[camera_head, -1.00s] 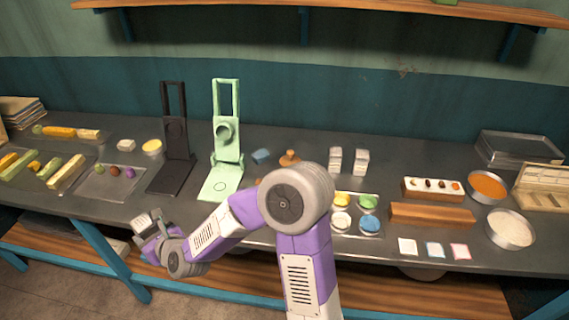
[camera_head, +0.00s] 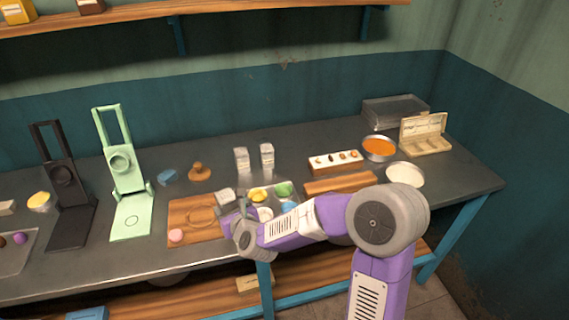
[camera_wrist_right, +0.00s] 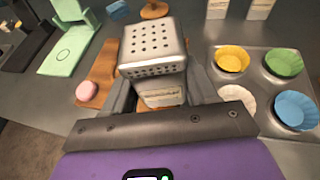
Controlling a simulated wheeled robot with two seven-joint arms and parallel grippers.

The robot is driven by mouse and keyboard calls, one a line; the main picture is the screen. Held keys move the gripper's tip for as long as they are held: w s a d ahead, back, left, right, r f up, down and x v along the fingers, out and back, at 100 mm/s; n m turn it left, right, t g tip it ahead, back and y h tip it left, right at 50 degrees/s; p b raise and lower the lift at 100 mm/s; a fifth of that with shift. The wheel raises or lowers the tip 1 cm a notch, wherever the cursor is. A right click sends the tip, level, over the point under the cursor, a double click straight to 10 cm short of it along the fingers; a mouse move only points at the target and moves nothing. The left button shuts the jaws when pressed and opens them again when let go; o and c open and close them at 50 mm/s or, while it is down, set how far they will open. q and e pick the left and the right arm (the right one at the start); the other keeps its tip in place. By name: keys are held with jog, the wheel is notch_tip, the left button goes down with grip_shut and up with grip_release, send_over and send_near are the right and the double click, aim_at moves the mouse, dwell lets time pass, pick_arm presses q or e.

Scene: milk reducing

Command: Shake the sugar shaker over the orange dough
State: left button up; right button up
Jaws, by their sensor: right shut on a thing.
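A grey metal sugar shaker with a perforated top (camera_wrist_right: 152,48) is held in my right gripper (camera_wrist_right: 160,92), whose fingers are shut on its sides. In the head view the shaker (camera_head: 225,195) is small, above the right part of a wooden board (camera_head: 183,213). My right gripper (camera_head: 234,210) shows there too, partly hidden by its wrist. A pink dough ball (camera_head: 176,236) lies on the board's front left corner; it also shows in the wrist view (camera_wrist_right: 101,94), left of the shaker. My left gripper is out of view.
Coloured cups (camera_wrist_right: 283,62) sit in a metal tray right of the shaker. Two similar containers (camera_head: 241,160) (camera_head: 267,155) stand behind. A green press (camera_head: 130,190) and a black press (camera_head: 65,205) stand left. An orange-filled bowl (camera_head: 380,148) is at the right.

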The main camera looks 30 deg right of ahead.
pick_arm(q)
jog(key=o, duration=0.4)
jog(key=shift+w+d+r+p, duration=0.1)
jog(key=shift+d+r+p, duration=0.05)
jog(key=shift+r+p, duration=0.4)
pick_arm(e)
jog(key=s+d+r+m+h+p, duration=0.15)
jog(key=d+r+m+h, duration=0.35)
jog(key=r, duration=0.9)
pick_arm(q)
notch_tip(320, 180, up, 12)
jog(key=p, duration=1.1)
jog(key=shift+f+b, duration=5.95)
jog(key=shift+b, duration=0.4)
pick_arm(e)
notch_tip(320, 180, down, 13)
jog(key=a+n+t+h, duration=0.2)
jog(key=n+h, duration=0.5)
jog(key=n, duration=1.2)
jog(key=shift+w+a, duration=0.15)
jog(key=shift+w, duration=0.3)
jog(key=shift+r, duration=0.1)
